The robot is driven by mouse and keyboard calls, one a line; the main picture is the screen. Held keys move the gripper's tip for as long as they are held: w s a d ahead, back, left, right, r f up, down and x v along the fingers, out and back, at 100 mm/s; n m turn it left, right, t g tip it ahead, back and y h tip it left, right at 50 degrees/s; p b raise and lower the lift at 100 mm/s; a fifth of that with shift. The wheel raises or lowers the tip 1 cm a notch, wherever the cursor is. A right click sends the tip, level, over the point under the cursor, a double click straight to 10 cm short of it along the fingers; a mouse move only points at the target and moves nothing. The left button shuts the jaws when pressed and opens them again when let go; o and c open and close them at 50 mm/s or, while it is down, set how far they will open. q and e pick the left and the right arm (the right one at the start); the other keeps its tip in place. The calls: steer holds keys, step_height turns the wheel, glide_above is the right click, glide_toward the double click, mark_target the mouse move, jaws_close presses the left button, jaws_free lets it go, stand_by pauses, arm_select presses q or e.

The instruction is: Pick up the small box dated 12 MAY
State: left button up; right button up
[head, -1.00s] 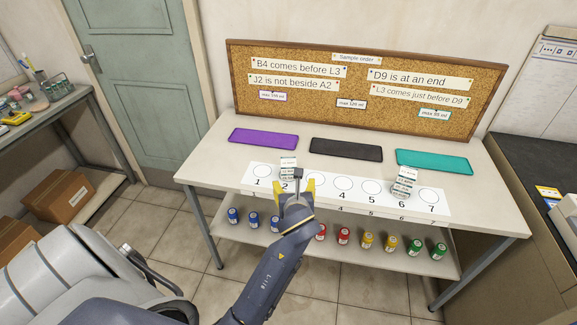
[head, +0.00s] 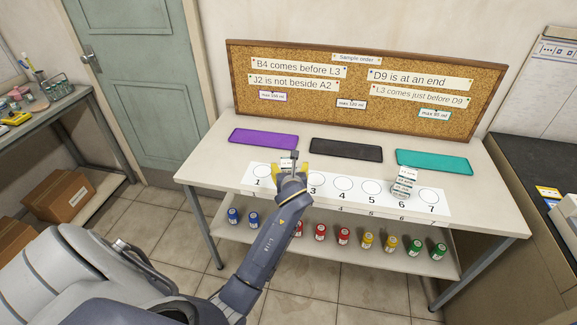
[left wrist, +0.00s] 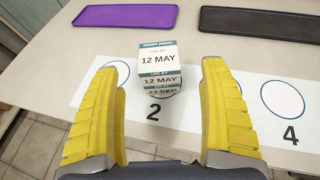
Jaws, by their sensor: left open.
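The small box dated 12 MAY (left wrist: 158,58) is white with a teal band and sits on top of another small box (left wrist: 160,86), whose partly hidden label seems to read 23 SEP. This stack stands at circle 2 of the white numbered strip (left wrist: 190,118). In the head view the top box (head: 287,162) shows just behind my left gripper (head: 290,170). My left gripper is open and empty, its yellow fingers on either side of the stack in the left wrist view, nearer the camera. I cannot tell that they touch it. My right gripper is not in view.
Purple (head: 263,139), black (head: 346,150) and teal (head: 434,162) trays lie empty behind the strip, before the cork board (head: 355,90). Several coloured jars (head: 367,241) stand on the lower shelf.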

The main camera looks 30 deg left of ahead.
mark_target(289, 165)
arm_select(q)
steer(key=shift+x, duration=2.75)
steer(key=shift+s+a, duration=0.1)
steer(key=c, duration=1.3)
